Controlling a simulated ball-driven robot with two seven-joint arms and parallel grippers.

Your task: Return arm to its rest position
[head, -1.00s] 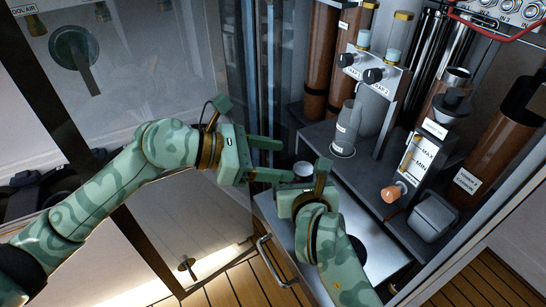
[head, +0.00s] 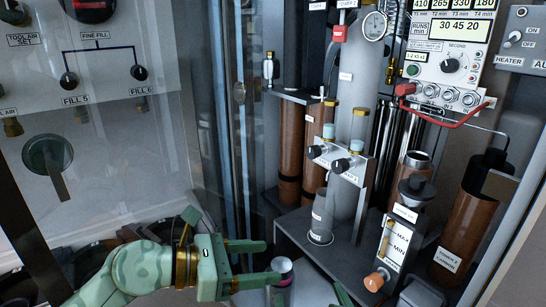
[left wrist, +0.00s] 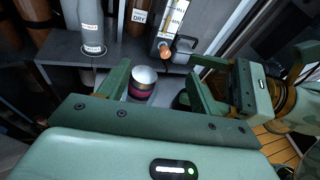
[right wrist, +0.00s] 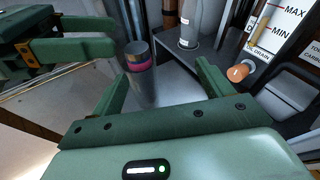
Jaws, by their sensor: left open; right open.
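My left gripper (head: 268,262) is open at the bottom of the head view. A short cylinder (head: 283,272) with a silver top and a pink-purple band stands just past its fingertips. In the left wrist view, the cylinder (left wrist: 142,84) shows between the open fingers, not gripped. My right gripper (right wrist: 163,78) is open and empty in its own wrist view, with the cylinder (right wrist: 139,72) near its left finger. Only a green fingertip of it (head: 342,294) shows at the bottom edge of the head view; the rest is out of frame.

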